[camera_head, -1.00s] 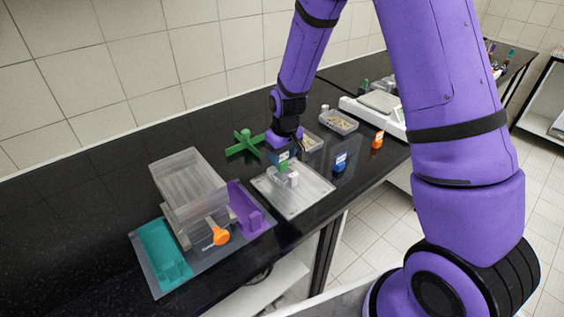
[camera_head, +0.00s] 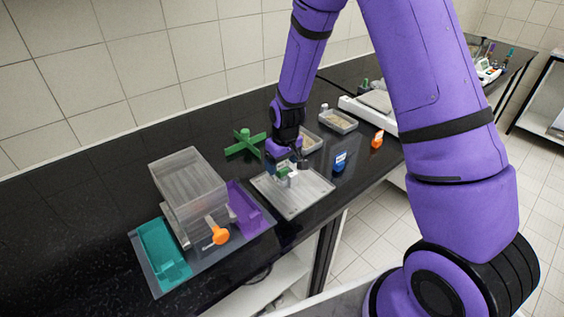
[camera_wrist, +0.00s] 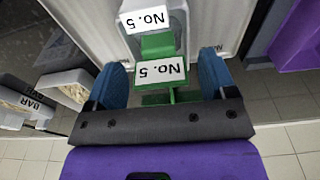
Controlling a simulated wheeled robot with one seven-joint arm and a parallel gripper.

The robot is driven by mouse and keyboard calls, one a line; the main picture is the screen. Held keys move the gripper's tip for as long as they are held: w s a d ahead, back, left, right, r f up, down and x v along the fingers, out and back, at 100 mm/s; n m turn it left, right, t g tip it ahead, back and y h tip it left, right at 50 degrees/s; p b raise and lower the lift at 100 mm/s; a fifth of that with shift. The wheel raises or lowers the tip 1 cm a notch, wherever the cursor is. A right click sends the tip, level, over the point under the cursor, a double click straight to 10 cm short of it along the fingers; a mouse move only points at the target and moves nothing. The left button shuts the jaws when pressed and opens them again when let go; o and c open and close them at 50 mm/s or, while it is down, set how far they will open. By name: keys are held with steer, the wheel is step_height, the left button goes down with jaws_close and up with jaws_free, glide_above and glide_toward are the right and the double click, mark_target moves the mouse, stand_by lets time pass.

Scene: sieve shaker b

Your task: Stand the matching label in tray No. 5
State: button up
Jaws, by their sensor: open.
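A green label marked No. 5 (camera_wrist: 162,72) shows between my two blue fingertips in the wrist view. It is also a small green patch (camera_head: 283,173) in the head view. A small pale tray marked No. 5 (camera_wrist: 181,18) is just beyond it in the wrist view and sits on the grey plate (camera_head: 300,202). The green label's far part overlaps the tray; I cannot tell whether its foot rests inside. My gripper (camera_wrist: 160,84) is open around the label, with dark gaps visible beside it. In the head view my gripper (camera_head: 289,162) is low over the tray.
A blue label (camera_head: 339,162) and an orange label (camera_head: 377,140) stand to the right. A green cross-shaped piece (camera_head: 245,144) lies behind. The clear sieve box (camera_head: 190,185) with its orange knob (camera_head: 220,235) stands left, between teal (camera_head: 163,255) and purple (camera_head: 243,207) holders. Grain trays (camera_head: 338,121) are behind.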

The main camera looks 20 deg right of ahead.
steer(key=s+d+r+m+t, duration=0.1)
steer(key=s+r, duration=0.3)
steer(key=r, duration=0.6)
steer(key=s+d+r, duration=0.2)
steer(key=s+r, duration=0.3)
steer(key=r, duration=0.4)
steer(key=s+d+r+m+t, duration=0.1)
steer(key=s+r, duration=0.3)
steer(key=r, duration=0.6)
steer(key=s+d+r+t, duration=0.1)
steer(key=s+r, duration=0.2)
steer(key=s, duration=0.5)
steer(key=s+d+r+m, duration=0.1)
steer(key=s+d+r, duration=0.1)
steer(key=s, duration=0.6)
steer(key=shift+s+r+m+t, duration=0.2)
steer(key=shift+r+m+t, duration=0.15)
steer(key=shift+r, duration=0.25)
